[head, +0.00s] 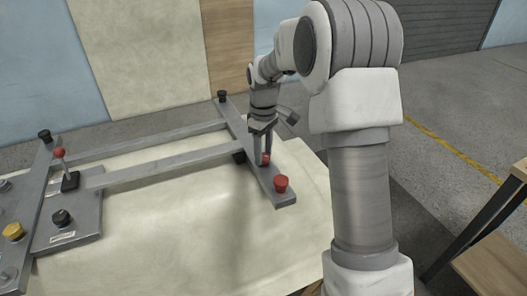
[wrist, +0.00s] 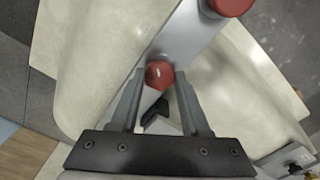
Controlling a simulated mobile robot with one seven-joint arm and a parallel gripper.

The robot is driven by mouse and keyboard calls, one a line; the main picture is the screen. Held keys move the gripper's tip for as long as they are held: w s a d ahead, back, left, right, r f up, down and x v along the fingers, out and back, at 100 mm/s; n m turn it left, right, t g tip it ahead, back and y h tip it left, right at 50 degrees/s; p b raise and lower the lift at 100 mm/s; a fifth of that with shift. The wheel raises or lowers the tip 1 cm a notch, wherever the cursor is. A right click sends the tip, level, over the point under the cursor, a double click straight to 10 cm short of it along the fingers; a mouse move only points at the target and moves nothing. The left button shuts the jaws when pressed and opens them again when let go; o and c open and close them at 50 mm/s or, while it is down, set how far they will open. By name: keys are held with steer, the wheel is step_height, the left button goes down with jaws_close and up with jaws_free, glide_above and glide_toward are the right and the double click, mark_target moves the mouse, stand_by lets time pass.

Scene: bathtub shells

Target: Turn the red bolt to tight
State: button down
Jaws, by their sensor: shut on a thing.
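The red bolt (head: 266,159) stands on the grey metal crossbar (head: 238,128) at the right end of the frame. My gripper (head: 262,146) comes down on it from above, with its fingers on either side of it. The bolt's lower part is hidden.
A larger red knob (head: 281,184) stands near on the bar's front end. Black knobs (head: 222,95) and a red-tipped lever (head: 60,154) are on the frame further left, with a yellow knob (head: 14,231). The pale board's front is clear.

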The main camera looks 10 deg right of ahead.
steer(key=shift+m, duration=0.3)
steer(key=m+p, duration=0.2)
steer(key=m, duration=0.2)
steer(key=shift+r+p, duration=0.1)
steer(key=shift+p, duration=0.2)
steer(key=shift+m+p, duration=0.85)
steer(key=shift+m, duration=1.45)
steer(key=shift+c, duration=1.9)
jaws_free()
step_height(320, 180, up, 17)
steer(key=p, duration=0.3)
